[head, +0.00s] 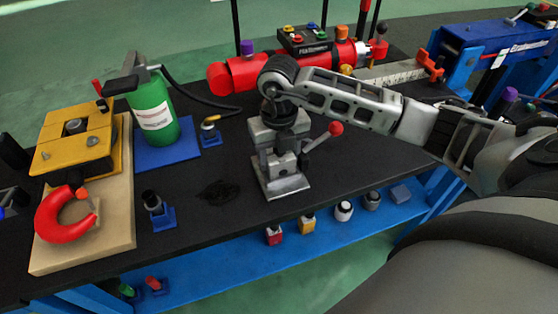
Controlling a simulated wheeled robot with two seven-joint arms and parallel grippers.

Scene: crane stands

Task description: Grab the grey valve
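The grey valve (282,181) stands upright on a square metal base plate near the middle of the black table. Its lever with a red ball knob (336,128) sticks out to the right. My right arm comes in from the right, and my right gripper (278,108) points down at the top of the valve. The wrist and the dark upper part overlap there, so the fingertips do not show clearly. I cannot tell whether they touch or grip the valve. My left gripper is not in view.
A red cylinder device (240,75) lies behind. Several small buttons line the blue front shelf (240,280).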

